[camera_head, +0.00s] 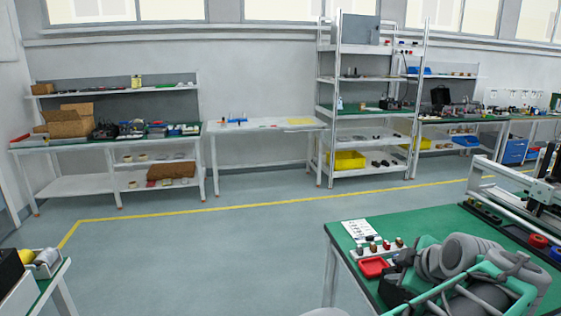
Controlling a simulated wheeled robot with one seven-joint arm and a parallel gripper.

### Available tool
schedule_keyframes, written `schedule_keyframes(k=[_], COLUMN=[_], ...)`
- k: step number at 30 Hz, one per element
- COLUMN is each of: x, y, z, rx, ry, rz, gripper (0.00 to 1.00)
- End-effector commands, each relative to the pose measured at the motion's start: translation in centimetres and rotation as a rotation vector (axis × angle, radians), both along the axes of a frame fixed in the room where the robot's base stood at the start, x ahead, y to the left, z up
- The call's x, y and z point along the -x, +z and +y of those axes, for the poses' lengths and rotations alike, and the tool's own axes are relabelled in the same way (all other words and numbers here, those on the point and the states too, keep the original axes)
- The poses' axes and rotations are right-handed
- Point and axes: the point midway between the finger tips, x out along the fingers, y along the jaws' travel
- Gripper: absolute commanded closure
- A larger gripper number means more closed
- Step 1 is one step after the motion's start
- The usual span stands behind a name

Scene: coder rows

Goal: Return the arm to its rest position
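I cannot make out my gripper or its fingertips in the head view. A bulky grey and teal assembly (462,256) with rounded grey parts and teal bars fills the lower right, in front of a green-topped table (350,234). I cannot tell whether it is part of my arm. It hides part of the tabletop and runs out of the bottom of the picture.
A red tray (373,267), a row of small parts (378,247) and a printed sheet (361,230) lie on the green table. A white-framed machine (510,195) stands behind them. Floor (210,260) is clear at centre. Benches and a shelf rack (336,110) line the wall.

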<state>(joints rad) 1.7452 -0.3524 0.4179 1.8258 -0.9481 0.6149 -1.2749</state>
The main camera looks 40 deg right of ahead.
Motion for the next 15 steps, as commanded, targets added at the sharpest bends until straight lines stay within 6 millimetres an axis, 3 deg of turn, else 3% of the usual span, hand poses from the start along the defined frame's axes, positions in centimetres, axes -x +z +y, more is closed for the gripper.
schedule_keyframes(k=[1,3,6,10,15], x=[-3.4,-7.7,-12.8,-16.9,-18.1], y=[0.1,-0.4,-1.2,-2.4,-3.7], z=[1.9,5.2,11.1,19.6,30.7], rx=[-0.048,-0.138,-0.260,-0.392,-0.506], ry=[0.021,0.023,0.013,-0.017,-0.081], rz=[0.002,0.013,0.046,0.112,0.211], gripper=[0.65,0.65,0.65,0.65,0.65])
